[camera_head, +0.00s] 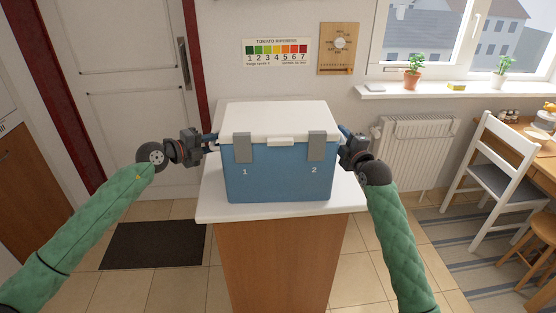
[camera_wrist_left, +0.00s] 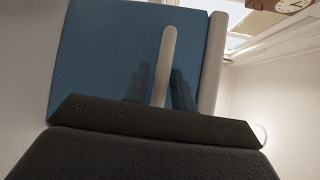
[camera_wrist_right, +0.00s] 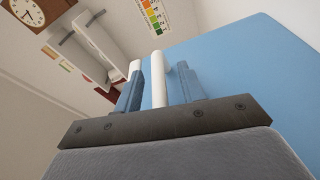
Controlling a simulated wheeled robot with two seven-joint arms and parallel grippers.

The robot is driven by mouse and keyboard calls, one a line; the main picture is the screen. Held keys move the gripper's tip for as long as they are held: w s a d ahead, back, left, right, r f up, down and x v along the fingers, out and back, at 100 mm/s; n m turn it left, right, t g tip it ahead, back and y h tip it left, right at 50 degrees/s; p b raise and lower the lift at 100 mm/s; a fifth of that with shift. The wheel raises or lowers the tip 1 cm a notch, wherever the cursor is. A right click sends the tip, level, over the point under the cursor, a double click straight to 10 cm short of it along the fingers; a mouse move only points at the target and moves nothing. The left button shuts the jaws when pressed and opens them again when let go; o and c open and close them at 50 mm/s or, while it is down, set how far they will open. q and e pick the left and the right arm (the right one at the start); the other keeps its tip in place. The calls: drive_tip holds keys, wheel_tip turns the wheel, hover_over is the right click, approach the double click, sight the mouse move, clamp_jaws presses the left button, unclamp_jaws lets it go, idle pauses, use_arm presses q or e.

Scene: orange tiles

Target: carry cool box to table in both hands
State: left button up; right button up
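The cool box (camera_head: 280,170), blue with a white lid, two grey latches and the numbers 1 and 2, stands upright on a white-topped cabinet (camera_head: 215,207). My left gripper (camera_head: 212,140) is at its left side, and my right gripper (camera_head: 344,133) is at its right side. In the left wrist view a pale bar handle (camera_wrist_left: 167,55) lies between my left fingers (camera_wrist_left: 160,88). In the right wrist view a white bar handle (camera_wrist_right: 158,75) lies between my right fingers (camera_wrist_right: 158,88), with small gaps. Both grippers look open around the bars.
A wooden table (camera_head: 545,143) is partly visible at the far right, with a white chair (camera_head: 488,178) and a stool (camera_head: 540,235) near it. A radiator (camera_head: 415,150) is below the window sill. A dark mat (camera_head: 152,245) lies before the door.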

use_arm(q)
clamp_jaws()
use_arm(e)
drive_tip(key=c, duration=0.7)
clamp_jaws()
use_arm(q)
drive_tip(key=shift+f, duration=0.1)
use_arm(e)
drive_tip(key=shift+f, duration=0.1)
use_arm(q)
drive_tip(key=shift+r, duration=0.25)
use_arm(e)
drive_tip(key=shift+r, duration=0.25)
